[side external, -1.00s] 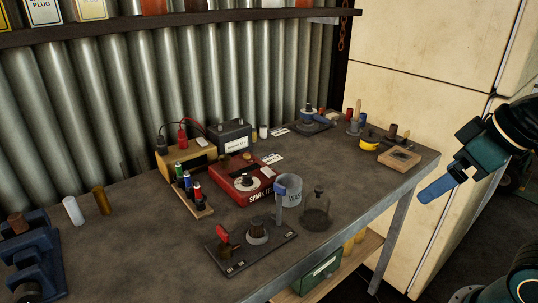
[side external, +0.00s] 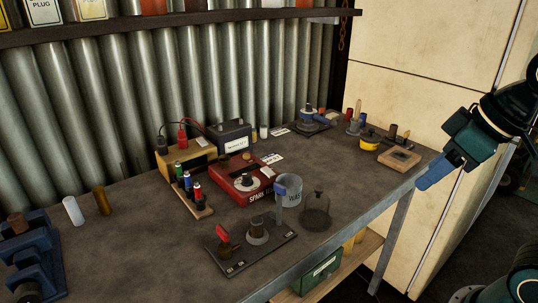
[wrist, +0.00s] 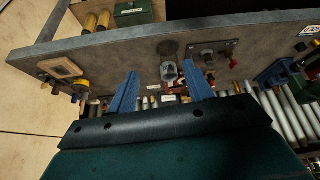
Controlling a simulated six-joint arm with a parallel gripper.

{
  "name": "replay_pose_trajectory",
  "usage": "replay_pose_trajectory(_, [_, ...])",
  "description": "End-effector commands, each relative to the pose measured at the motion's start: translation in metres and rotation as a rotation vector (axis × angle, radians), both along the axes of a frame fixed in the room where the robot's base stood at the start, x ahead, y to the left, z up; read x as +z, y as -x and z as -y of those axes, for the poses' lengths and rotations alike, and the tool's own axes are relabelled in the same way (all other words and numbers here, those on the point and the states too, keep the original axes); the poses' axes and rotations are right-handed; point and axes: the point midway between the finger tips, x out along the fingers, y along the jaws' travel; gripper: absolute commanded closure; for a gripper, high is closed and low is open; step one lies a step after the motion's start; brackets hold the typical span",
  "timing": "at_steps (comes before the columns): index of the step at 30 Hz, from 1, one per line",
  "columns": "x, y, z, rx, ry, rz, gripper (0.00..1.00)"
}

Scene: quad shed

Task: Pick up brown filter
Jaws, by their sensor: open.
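An upright brown cylinder (side external: 102,200), which looks like the brown filter, stands on the left part of the grey bench beside a white cylinder (side external: 73,210). I cannot pick it out surely in the wrist view. My gripper (side external: 432,178) is at the far right of the side view, beyond the bench's right end and far from the brown cylinder. In the wrist view my gripper (wrist: 160,72) shows two blue fingers spread apart with nothing held between them.
A blue vise-like fixture (side external: 35,255) stands left of the cylinders. Bare bench (side external: 130,240) lies in front of the cylinders. A shelf (side external: 180,22) overhangs the back.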

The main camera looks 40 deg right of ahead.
Motion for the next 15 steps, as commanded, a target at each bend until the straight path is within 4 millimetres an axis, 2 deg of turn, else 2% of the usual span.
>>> replay_pose_trajectory(9, [0.019,-0.057,-0.029,0.308,0.039,-0.059,0.49])
replay_pose_trajectory(15, [0.024,-0.096,-0.047,0.523,0.058,-0.088,0.49])
